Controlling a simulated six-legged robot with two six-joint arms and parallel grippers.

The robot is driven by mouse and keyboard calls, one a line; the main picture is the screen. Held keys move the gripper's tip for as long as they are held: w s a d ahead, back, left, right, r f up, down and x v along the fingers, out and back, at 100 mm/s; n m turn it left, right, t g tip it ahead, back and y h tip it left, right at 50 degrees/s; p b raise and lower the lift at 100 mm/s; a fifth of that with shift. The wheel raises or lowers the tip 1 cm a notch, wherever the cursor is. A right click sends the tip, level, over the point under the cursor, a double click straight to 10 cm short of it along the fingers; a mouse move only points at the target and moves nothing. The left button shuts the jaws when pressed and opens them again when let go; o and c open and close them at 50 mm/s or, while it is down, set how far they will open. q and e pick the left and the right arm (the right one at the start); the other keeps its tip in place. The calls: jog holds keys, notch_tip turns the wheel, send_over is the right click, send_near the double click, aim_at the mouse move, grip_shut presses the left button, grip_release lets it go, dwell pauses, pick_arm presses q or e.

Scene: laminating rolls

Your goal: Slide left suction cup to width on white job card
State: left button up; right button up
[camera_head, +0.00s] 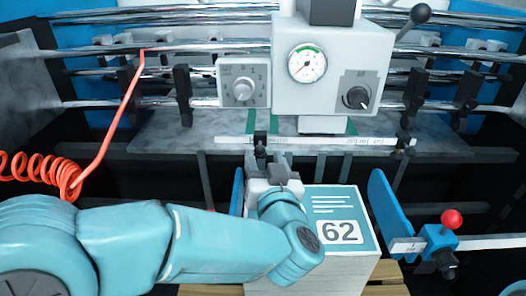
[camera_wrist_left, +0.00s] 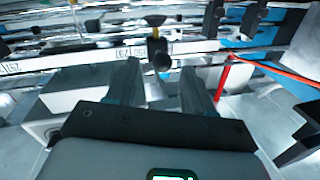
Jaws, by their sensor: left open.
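The left suction cup (camera_head: 260,139) is a small black part on the white scale bar (camera_head: 330,141). In the left wrist view the black cup part (camera_wrist_left: 160,60) with a yellow stem shows between and just beyond my fingers. My left gripper (camera_head: 270,162) is below the cup in the head view; its fingers (camera_wrist_left: 162,82) are open, one on each side of the cup, and contact cannot be seen. The white job card (camera_head: 341,232) reads 62 and lies on the teal-topped stack (camera_head: 357,199). My left forearm hides the stack's left part. My right gripper is out of view.
A second black cup part (camera_head: 405,140) sits at the bar's right end. Blue side guides (camera_head: 385,212) flank the stack; a red-knobbed clamp (camera_head: 450,220) stands at the right. A grey gauge box (camera_head: 333,66) hangs above. A coiled red hose (camera_head: 40,173) is at left.

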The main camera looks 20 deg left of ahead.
pick_arm(q)
jog(key=shift+x, duration=1)
jog(key=shift+s+a, duration=0.1)
jog(key=shift+c, duration=1)
grip_shut()
jog(key=shift+a+p, duration=0.15)
jog(key=shift+p, duration=0.15)
jog(key=shift+o, duration=1)
grip_release()
jog(key=shift+s, duration=0.1)
